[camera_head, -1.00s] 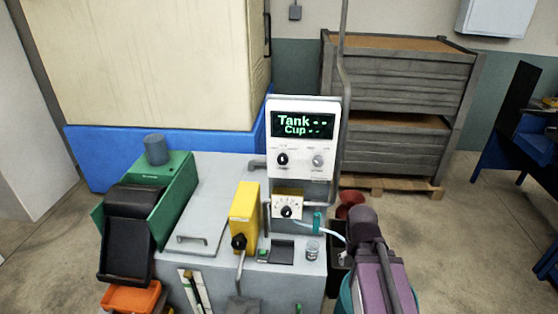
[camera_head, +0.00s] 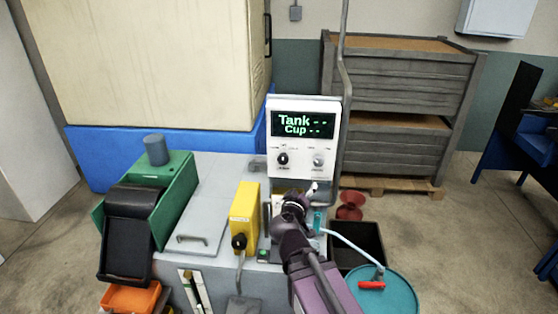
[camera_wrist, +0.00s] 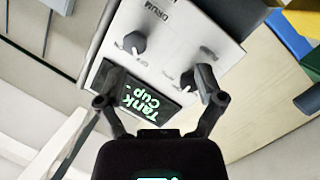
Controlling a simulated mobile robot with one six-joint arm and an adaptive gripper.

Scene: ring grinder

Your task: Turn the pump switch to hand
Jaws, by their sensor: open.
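A white control box (camera_head: 303,180) has a dark display with green "Tank" and "Cup" text (camera_head: 303,123). Below the display are a black left knob (camera_head: 282,159) and a greyer right knob (camera_head: 318,160). Their labels are too small to read in the head view. In the wrist view the box looks turned over, with one knob (camera_wrist: 135,42) by the word "DRUM" and another knob (camera_wrist: 187,82) beside the right finger. My gripper (camera_wrist: 158,85) is open, its fingers spread in front of the display. In the head view my gripper (camera_head: 298,196) is below the knobs, hiding the small dial box.
A yellow box (camera_head: 245,218) stands left of my gripper. A grey pipe (camera_head: 343,100) runs up beside the control box. A teal drum (camera_head: 385,293), a black bin (camera_head: 358,245) and a red funnel (camera_head: 349,206) are at right. Wooden crates stand behind.

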